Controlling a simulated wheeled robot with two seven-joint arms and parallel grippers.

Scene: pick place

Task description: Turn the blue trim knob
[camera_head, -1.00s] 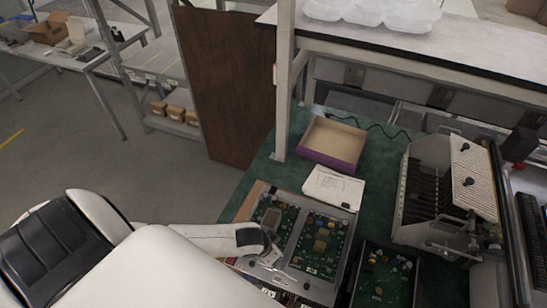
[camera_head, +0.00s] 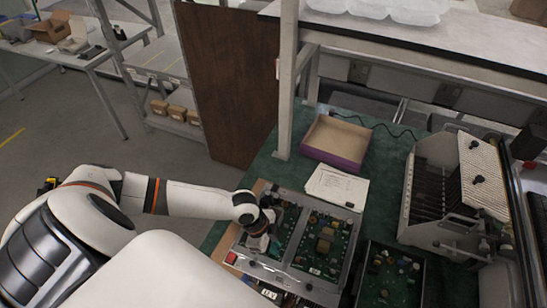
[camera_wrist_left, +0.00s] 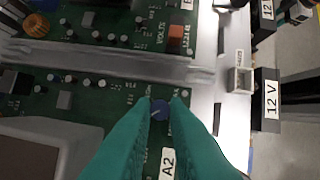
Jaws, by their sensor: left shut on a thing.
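The blue trim knob (camera_wrist_left: 160,110) sits on a green circuit board (camera_wrist_left: 60,103) in the left wrist view, just above the A2 label (camera_wrist_left: 167,163). A pale line marks its face. My left gripper (camera_wrist_left: 160,103) has its two teal fingers closed around the knob, one on each side. In the head view my left gripper (camera_head: 262,243) points down onto the left board of a metal fixture (camera_head: 293,240) and hides the knob. My right gripper does not show.
A second green board (camera_head: 322,244) lies beside it in the fixture. Another board (camera_head: 390,274) sits in a dark tray at right. Papers (camera_head: 336,187), a purple-edged box (camera_head: 335,143) and a slotted rack (camera_head: 440,190) stand behind. Blocks marked 12 V (camera_wrist_left: 268,100) are near the fixture edge.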

